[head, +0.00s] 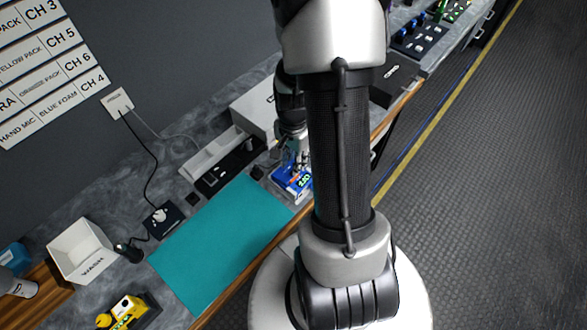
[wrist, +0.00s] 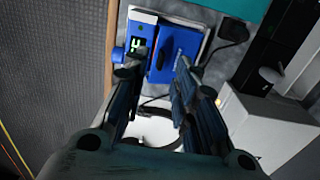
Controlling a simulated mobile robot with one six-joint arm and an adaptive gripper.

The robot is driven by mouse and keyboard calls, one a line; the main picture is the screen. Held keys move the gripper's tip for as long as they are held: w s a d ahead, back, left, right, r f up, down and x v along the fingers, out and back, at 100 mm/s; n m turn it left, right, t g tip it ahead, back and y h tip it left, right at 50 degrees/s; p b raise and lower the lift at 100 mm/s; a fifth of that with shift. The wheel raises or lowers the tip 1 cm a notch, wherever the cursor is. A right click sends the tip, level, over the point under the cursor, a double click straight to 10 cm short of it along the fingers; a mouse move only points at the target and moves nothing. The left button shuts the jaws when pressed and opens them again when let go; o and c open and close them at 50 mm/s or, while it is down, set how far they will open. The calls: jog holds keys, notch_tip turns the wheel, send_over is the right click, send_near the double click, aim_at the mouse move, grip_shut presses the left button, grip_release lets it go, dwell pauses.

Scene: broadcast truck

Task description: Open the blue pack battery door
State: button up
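The blue pack (wrist: 141,27) lies near the front edge of the counter, with a lit green display on its face. It also shows in the head view (head: 285,181), partly hidden by my arm. A darker blue panel (wrist: 182,45) with a black recess, apparently the battery door, is on the pack's right side in the wrist view; I cannot tell whether it is shut or ajar. My gripper (wrist: 158,65) is open, its two fingers apart and pointing at the pack, with the panel showing between and beyond the fingertips. It also shows in the head view (head: 299,158). Contact cannot be told.
A teal mat (head: 215,245) lies to the left of the pack. A white box (head: 254,108) and a black-and-grey strip device (head: 225,172) stand behind it. A white bin (head: 82,251) and a yellow pack (head: 128,310) are at lower left. Several cables lie on the counter.

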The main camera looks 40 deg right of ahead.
aim_at(288, 171)
jog(key=shift+f+b, duration=0.3)
jog(key=shift+f, duration=1.45)
jog(key=shift+c, duration=0.5)
